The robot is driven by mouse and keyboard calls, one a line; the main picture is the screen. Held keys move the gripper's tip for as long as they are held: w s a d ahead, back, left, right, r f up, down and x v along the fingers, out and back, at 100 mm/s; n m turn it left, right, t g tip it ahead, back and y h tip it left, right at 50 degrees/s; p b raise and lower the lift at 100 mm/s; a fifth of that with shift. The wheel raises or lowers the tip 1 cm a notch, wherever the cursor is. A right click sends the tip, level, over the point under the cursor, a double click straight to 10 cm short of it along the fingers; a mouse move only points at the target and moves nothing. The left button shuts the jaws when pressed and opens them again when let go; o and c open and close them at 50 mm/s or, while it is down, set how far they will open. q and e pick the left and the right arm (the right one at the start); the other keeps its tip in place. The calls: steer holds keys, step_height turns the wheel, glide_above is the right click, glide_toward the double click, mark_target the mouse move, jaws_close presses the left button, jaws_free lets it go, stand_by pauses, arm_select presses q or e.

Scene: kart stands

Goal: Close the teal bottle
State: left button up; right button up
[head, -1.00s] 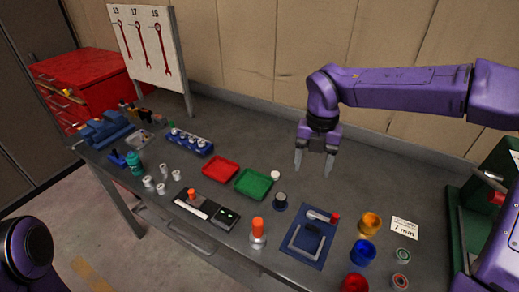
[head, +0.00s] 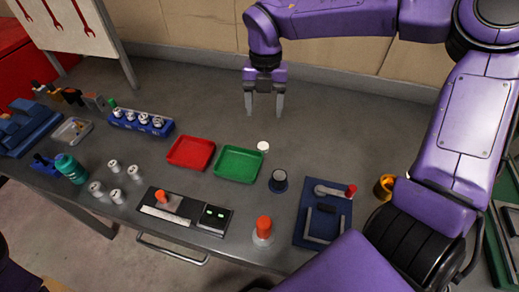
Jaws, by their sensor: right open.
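The teal bottle (head: 71,168) stands at the left of the bench in the head view, near its front edge. Its top is too small to tell whether it is open. A small white round piece (head: 263,146), like a cap, lies on the bench just beyond the green tray's right corner. My right gripper (head: 264,112) is open and empty, pointing down above the bench behind the white piece. It is far to the right of the bottle. My left gripper is not in view.
Red (head: 190,153) and green (head: 239,165) trays lie mid-bench. Several small metal cylinders stand beside the bottle. A blue rack (head: 142,123) stands behind them. A dark round pot (head: 278,181) and a blue mat (head: 323,222) are at right.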

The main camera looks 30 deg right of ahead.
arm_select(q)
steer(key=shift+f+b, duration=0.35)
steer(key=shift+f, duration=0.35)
arm_select(e)
steer(key=shift+f, duration=0.7)
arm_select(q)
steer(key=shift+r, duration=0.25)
arm_select(e)
glide_above(263, 146)
steer(key=shift+w+d+f, duration=0.15)
steer(key=shift+f, duration=1.2)
steer(key=shift+w+d+f, duration=0.1)
steer(key=shift+d+f, duration=0.05)
steer(key=shift+f, duration=1.15)
arm_select(q)
steer(key=shift+p, duration=0.3)
arm_select(e)
step_height(263, 146, down, 5)
steer(key=shift+s+a+f+p, duration=0.1)
steer(key=shift+a+p, duration=0.05)
steer(key=shift+p, duration=0.45)
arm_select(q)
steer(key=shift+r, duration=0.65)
arm_select(e)
steer(key=c, duration=1.1)
